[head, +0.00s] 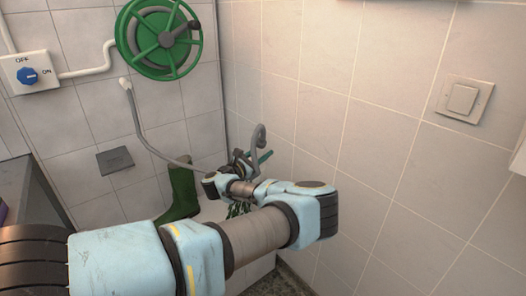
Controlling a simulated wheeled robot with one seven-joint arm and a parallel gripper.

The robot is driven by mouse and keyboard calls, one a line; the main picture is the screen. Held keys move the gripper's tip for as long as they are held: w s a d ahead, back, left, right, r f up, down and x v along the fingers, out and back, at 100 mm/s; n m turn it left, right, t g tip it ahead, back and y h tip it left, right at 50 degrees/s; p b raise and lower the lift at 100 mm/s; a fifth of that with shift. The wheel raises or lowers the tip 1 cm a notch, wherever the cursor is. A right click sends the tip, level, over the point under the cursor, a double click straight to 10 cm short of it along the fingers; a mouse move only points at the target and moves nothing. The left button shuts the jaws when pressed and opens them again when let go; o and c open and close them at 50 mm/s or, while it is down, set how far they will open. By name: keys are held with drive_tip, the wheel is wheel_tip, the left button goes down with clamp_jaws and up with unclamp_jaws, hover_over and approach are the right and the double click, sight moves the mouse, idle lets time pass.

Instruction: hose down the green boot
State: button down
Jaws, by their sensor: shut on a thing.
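The green boot (181,190) stands upright in the lower middle of the head view, against the tiled wall. My arm hides part of its foot. My gripper (243,168) is just to the right of the boot, apart from it in the picture. It is shut on what looks like the hose's spray nozzle (265,157), which has a teal part; the jaws are small and partly hidden. A grey hose (146,139) hangs from a wall outlet and runs down towards my gripper. The blue ON/OFF knob (30,75) is on a white wall box; its setting is hard to read.
A green wheel-shaped reel (160,38) is on the back wall. A grey plate (115,160) and a light switch (463,99) are on the walls. A dark-edged counter (35,195) stands at the left. The right wall is close to my arm.

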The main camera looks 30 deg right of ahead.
drive_tip(key=shift+r+p, duration=1.15)
drive_tip(key=shift+r, duration=1.8)
idle(1.0)
